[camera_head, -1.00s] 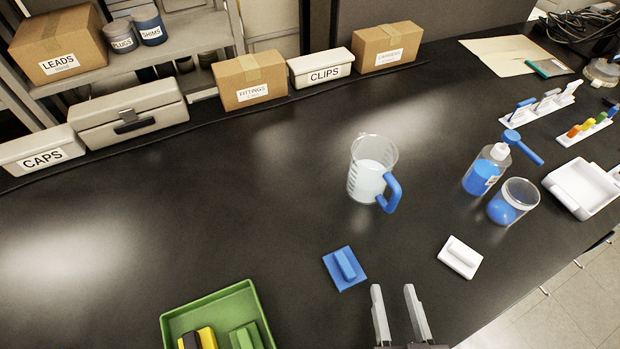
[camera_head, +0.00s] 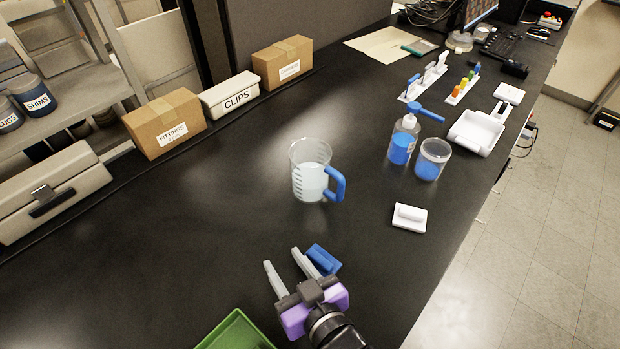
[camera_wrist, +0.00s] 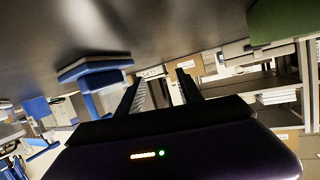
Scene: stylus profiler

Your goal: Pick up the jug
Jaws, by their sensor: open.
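The jug (camera_head: 308,180) is clear with a pale liquid inside and a blue handle (camera_head: 337,184) on its right side. It stands upright in the middle of the black bench in the head view. My gripper (camera_head: 283,259) is open and empty, nearer the camera than the jug and a little left of it, apart from it. In the wrist view my two fingers (camera_wrist: 160,85) show spread with nothing between them. I cannot make out the jug in the wrist view.
A blue block-handled pad (camera_head: 323,259) lies right beside my fingers. A white pad (camera_head: 410,217), a blue-liquid bottle (camera_head: 402,147) and a beaker (camera_head: 432,160) stand to the jug's right. A green tray (camera_head: 236,330) is at the front. The bench (camera_head: 200,220) left of the jug is clear.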

